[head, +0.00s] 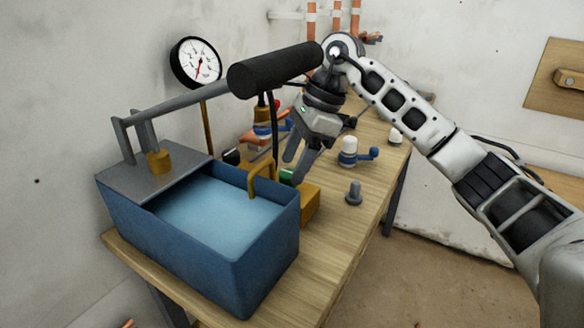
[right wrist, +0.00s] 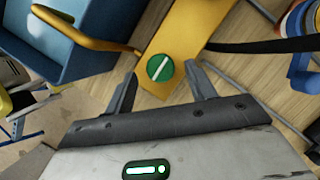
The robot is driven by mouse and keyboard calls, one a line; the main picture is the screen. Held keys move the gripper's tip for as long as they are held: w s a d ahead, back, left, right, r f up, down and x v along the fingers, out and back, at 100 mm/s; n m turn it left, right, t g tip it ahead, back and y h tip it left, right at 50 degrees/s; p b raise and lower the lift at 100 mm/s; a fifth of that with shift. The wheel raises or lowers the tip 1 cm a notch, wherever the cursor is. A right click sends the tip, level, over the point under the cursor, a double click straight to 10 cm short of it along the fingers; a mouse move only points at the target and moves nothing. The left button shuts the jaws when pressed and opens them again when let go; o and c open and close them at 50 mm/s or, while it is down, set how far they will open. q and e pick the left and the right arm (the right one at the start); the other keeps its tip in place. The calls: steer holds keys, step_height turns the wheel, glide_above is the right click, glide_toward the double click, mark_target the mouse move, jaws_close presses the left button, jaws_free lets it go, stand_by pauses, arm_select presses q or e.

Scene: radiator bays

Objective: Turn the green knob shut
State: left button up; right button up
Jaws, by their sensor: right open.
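The green knob (right wrist: 160,68) is a round disc with a white diagonal stripe, seen face-on in the right wrist view. It sits on a yellow block (right wrist: 188,38). In the head view only a bit of the green knob (head: 286,175) shows beside the blue tank, partly hidden. My right gripper (head: 297,164) is open and empty, pointing down over the knob. In the right wrist view its two fingers stand left and right of the knob, which appears just beyond the tips; I cannot tell the exact gap. My left gripper is not in view.
A blue water tank (head: 265,250) with a black-handled lever (head: 275,68) stands beside the knob on the wooden bench (head: 325,240). A yellow pipe (head: 262,168) arches from the tank. A white-and-blue valve (head: 348,152) and a grey peg (head: 354,192) stand to the right.

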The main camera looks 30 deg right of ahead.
steer(key=shift+x, duration=0.9)
steer(key=shift+c, duration=0.2)
steer(key=c, duration=0.9)
